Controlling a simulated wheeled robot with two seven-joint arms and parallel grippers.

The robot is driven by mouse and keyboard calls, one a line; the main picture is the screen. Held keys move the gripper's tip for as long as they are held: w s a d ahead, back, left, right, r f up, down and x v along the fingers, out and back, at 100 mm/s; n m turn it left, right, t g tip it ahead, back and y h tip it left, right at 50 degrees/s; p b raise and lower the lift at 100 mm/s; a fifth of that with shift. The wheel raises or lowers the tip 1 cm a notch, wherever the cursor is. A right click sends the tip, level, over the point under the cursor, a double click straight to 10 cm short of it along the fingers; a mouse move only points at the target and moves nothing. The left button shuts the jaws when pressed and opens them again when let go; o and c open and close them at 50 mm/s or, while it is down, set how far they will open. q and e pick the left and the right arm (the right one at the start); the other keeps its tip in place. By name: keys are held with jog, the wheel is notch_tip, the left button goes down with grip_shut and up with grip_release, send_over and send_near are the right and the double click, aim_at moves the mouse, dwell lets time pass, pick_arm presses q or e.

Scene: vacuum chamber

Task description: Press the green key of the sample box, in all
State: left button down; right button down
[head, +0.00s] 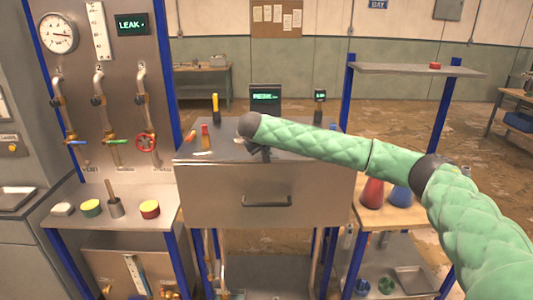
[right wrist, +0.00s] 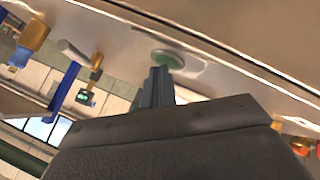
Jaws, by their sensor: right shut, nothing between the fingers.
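The green key (right wrist: 166,60) is a round green disc in a pale mount, seen in the right wrist view. In the head view I cannot make it out; my right arm covers that part of the box top. The steel box (head: 225,191) with a front handle stands at the middle of the head view. My right gripper (head: 261,153) is over its top. In the right wrist view its fingers (right wrist: 160,72) are shut and empty, with the tips at the key's edge; I cannot tell whether they touch it. My left gripper is not in view.
A dark display (head: 265,97) with green text stands behind the box. A valve panel (head: 118,75) with gauge and coloured handles is on the left. Red and blue flasks (head: 373,192) stand at the right, beside my arm. A red-topped tool (head: 205,136) stands on the box top.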

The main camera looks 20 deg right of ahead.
jog(key=shift+r+p, duration=0.5)
jog(key=shift+r, duration=0.35)
jog(key=shift+r, duration=0.3)
jog(key=shift+r+p, duration=1.4)
jog(key=shift+r, duration=0.8)
